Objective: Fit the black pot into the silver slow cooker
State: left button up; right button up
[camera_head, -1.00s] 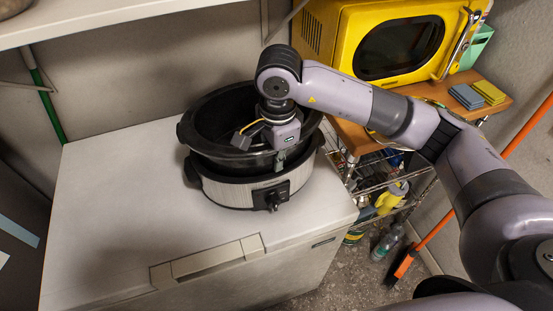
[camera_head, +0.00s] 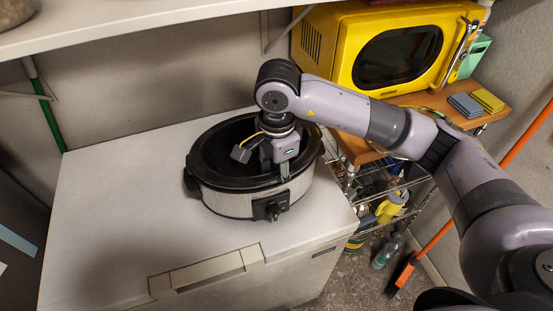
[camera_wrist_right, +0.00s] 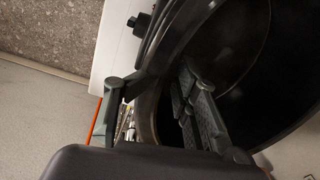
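The black pot (camera_head: 215,157) sits inside the silver slow cooker (camera_head: 230,203), with its dark rim close around the cooker's top edge; it looks level. The cooker has a black control knob (camera_head: 272,212) in front and stands on the white chest lid. My right gripper (camera_head: 275,168) is at the front right rim, one finger inside the pot and one outside. In the right wrist view the two fingers (camera_wrist_right: 160,95) straddle the pot wall (camera_wrist_right: 260,75); whether they press on it is unclear. My left gripper is out of view.
The white chest (camera_head: 110,215) has clear lid space left of the cooker. A yellow microwave (camera_head: 330,45) stands on a wooden-topped wire rack (camera_head: 375,190) at right. A shelf (camera_head: 120,20) overhangs the back. An orange broom (camera_head: 430,238) leans at right.

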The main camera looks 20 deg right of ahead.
jog(key=shift+w+r+p, duration=0.1)
jog(key=shift+r+p, duration=0.8)
jog(key=shift+p, duration=0.1)
notch_tip(320, 180, up, 3)
jog(key=b, duration=0.2)
jog(key=shift+r+b, duration=0.1)
jog(key=shift+b, duration=0.2)
notch_tip(320, 180, up, 8)
jog(key=b, duration=0.1)
jog(key=shift+s, duration=0.2)
